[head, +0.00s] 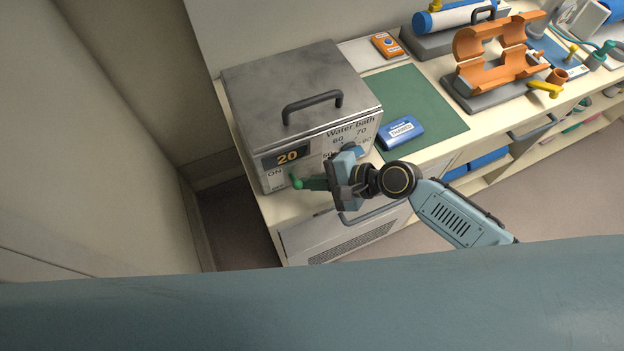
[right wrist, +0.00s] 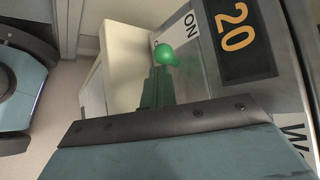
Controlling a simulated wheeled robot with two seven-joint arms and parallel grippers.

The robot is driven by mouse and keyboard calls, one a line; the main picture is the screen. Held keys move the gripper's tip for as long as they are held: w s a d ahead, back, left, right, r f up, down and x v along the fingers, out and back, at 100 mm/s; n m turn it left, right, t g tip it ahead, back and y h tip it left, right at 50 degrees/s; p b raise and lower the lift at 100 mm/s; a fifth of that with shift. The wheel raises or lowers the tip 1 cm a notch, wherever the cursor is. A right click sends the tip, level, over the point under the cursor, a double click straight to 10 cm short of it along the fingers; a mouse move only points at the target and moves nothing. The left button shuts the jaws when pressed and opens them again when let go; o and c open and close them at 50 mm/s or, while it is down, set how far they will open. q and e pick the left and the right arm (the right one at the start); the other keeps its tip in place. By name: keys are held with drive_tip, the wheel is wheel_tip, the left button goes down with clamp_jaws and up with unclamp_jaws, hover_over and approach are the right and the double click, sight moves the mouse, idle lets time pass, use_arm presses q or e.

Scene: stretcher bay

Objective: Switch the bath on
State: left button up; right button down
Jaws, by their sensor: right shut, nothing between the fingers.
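The water bath (head: 285,95) is a grey metal box with a black-handled lid at the left end of the bench. Its front has a display (head: 287,156) reading 20, an ON label and a temperature scale. A green round-ended switch (head: 297,183) sits by the ON label; it also shows in the right wrist view (right wrist: 166,55). My right gripper (head: 310,184) is shut and empty, its green fingertips close beside the switch. I cannot tell whether they touch it. The dial is partly hidden behind my gripper. My left gripper is out of view.
A blue pack labelled THAWED (head: 402,132) lies on the green mat (head: 440,108) right of the bath. An orange open holder (head: 490,65) and an orange device (head: 386,45) stand farther back. A cabinet with a grille (head: 345,248) is below the bench.

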drive_tip(key=shift+w+r+p, duration=0.15)
drive_tip(key=shift+r+p, duration=0.25)
drive_tip(key=shift+r, duration=0.35)
drive_tip(key=shift+r, duration=0.1)
drive_tip(key=d+r+p, duration=0.4)
drive_tip(key=d+r, duration=0.2)
drive_tip(key=d, duration=0.1)
drive_tip(key=shift+w+d+r+p, duration=0.15)
drive_tip(key=shift+w+r+p, duration=0.1)
drive_tip(key=shift+p, duration=0.05)
